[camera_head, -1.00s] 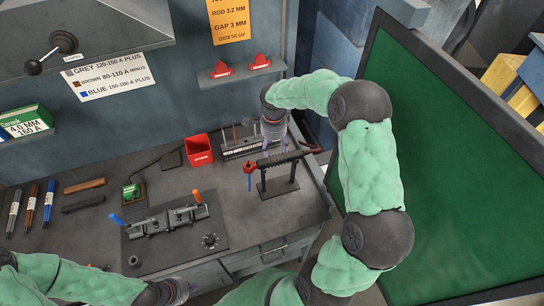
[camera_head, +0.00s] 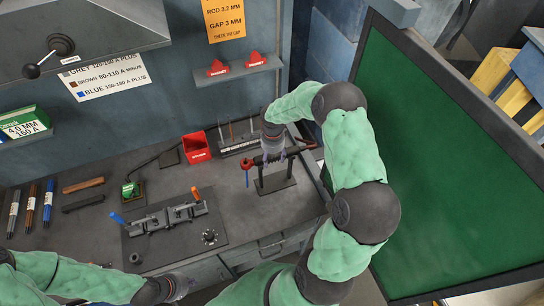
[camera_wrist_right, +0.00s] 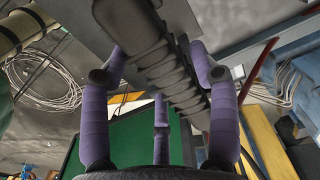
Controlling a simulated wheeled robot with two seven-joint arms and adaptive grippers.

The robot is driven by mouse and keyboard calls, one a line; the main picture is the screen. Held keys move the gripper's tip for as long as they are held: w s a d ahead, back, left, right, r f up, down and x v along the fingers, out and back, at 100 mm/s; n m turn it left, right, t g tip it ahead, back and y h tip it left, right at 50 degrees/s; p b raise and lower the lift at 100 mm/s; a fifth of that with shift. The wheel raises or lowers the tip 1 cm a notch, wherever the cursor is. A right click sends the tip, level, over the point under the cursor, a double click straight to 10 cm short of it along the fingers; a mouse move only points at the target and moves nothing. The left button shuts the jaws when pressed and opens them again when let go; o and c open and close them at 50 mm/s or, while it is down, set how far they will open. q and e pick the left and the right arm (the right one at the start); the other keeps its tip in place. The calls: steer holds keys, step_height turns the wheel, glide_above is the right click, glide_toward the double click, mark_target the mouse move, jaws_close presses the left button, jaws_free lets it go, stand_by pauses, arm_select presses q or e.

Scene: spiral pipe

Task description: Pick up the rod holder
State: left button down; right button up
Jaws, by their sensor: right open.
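The rod holder (camera_head: 247,163) has a red head with a blue rod hanging from it and a dark handle. It lies across a black stand (camera_head: 276,184) at the right of the bench. My right gripper (camera_head: 271,154) is at the handle from above and hides its middle. In the right wrist view, the dark ribbed handle (camera_wrist_right: 165,55) runs between the open purple fingers of this gripper (camera_wrist_right: 160,72); I cannot tell whether any finger touches it. My left gripper (camera_head: 184,288) is low at the bench's front edge, its fingers too small to judge.
A red cup (camera_head: 196,147) and a dark rod rack (camera_head: 239,146) stand behind. A clamp fixture (camera_head: 165,218) sits on a dark plate left of the stand. A green screen (camera_head: 440,190) stands close to my right arm.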

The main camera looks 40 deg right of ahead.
steer(key=c, duration=0.9)
steer(key=shift+r, duration=0.1)
steer(key=shift+r, duration=0.1)
steer(key=shift+c, duration=0.2)
